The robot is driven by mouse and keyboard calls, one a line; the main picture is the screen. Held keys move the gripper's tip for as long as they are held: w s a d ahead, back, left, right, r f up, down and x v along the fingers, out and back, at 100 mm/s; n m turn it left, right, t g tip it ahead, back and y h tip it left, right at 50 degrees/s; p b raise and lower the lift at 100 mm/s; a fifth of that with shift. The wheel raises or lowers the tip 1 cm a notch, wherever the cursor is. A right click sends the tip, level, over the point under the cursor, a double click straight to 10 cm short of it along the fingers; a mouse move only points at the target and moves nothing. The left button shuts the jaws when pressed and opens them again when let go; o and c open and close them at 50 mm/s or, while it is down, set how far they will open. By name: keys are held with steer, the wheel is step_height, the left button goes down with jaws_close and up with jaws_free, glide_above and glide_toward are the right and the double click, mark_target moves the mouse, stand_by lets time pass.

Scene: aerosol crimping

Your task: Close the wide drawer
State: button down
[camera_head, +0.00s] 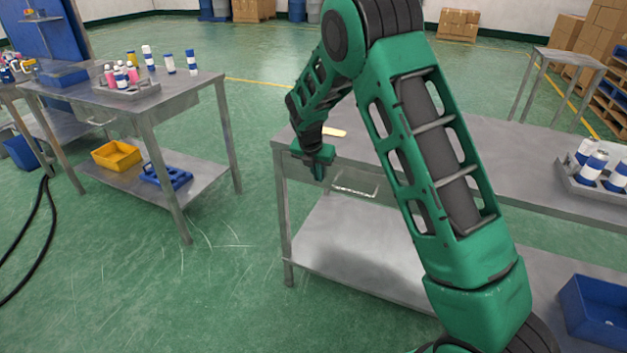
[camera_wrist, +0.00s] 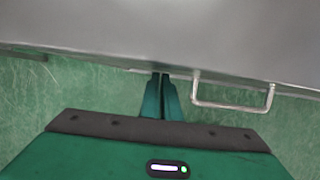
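The wide drawer (camera_head: 342,182) is in the grey metal table in the middle of the head view, under the table's left end. Its bar handle (camera_head: 355,188) faces the front. The handle also shows in the wrist view (camera_wrist: 234,107), right of my gripper. My gripper (camera_head: 320,177) points down in front of the table edge, left of the handle. In the wrist view its fingers (camera_wrist: 161,80) are close together, with their tips at the grey edge and nothing visible between them. I cannot tell whether they touch the drawer front, nor how far the drawer stands out.
A second metal table (camera_head: 190,92) at the left carries a tray of bottles and cans. A yellow bin (camera_head: 117,155) and a blue crate (camera_head: 166,177) sit on its lower shelf. A tray with cans (camera_head: 590,187) is on the right. Green floor (camera_head: 215,260) between the tables is clear.

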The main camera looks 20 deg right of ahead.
steer(key=shift+w+d+r, duration=0.25)
steer(key=shift+w+d, duration=0.15)
steer(key=shift+d, duration=0.25)
steer(key=s+a+r, duration=0.6)
steer(key=s+r, duration=0.1)
steer(key=r, duration=0.2)
steer(key=s+d+r+m+g+y, duration=0.1)
steer(key=s+d+r+m, duration=0.3)
steer(key=s+d+m, duration=0.5)
steer(key=s+d+r+m+g, duration=0.1)
steer(key=s+d+r+m, duration=0.3)
steer(key=s+d+m, duration=0.55)
steer(key=s+d+m+g+y, duration=0.1)
steer(key=s+m, duration=1.5)
steer(key=s, duration=1.1)
steer(key=shift+f+y, duration=0.4)
